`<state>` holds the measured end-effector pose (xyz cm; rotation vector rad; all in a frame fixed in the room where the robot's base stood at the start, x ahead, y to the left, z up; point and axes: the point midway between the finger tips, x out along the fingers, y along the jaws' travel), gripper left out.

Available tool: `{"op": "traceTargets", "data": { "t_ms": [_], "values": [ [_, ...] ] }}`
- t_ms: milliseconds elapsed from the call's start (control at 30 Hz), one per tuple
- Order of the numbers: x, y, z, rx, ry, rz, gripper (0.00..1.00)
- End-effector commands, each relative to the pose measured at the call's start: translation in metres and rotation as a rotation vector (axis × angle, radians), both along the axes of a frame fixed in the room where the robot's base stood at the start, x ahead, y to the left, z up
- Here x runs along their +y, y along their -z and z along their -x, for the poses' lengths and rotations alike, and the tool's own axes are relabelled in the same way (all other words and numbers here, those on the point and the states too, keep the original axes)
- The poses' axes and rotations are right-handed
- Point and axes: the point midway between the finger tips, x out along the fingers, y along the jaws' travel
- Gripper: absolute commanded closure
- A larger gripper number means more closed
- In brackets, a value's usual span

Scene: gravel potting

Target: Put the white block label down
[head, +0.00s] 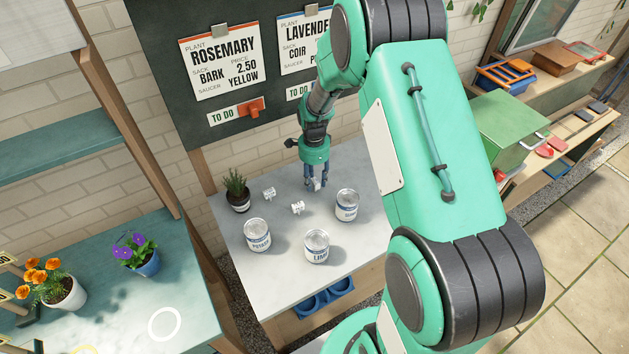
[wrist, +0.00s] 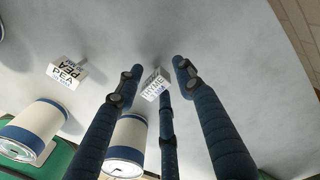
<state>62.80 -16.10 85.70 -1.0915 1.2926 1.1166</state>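My gripper (head: 315,186) reaches down over the grey-white tabletop, towards its back, beyond the cans. A small white block label (head: 317,184) is between its fingertips. In the wrist view this white block label (wrist: 155,84) has dark lettering, tilted and partly covered. It sits against the middle finger, between the two outer fingers of my gripper (wrist: 158,72). Whether the fingers press on it, and whether its base touches the tabletop, I cannot tell. Another white block label (wrist: 68,72) reads PEA. Two other white block labels (head: 297,207) (head: 269,194) stand to the left in the head view.
Three white-and-blue cans stand on the table: left (head: 257,236), front (head: 317,247) and right (head: 347,205). A potted green plant (head: 238,194) stands at the back left corner. A blackboard (head: 165,60) with ROSEMARY and LAVENDER cards hangs behind. A teal bench (head: 190,290) with flowers is left.

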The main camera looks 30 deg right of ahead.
Motion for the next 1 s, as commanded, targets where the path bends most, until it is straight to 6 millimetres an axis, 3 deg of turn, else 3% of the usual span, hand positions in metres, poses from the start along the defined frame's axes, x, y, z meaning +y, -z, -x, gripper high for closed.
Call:
{"op": "traceTargets", "data": {
  "t_ms": [600, 800, 1000],
  "values": [
    [0.0, -0.092, -0.003, -0.003, 0.0, 0.0, 0.63],
    [0.0, -0.11, -0.003, 0.0, 0.0, 0.0, 0.63],
    [0.0, -0.116, -0.003, 0.0, 0.0, 0.0, 0.63]
  ]
}}
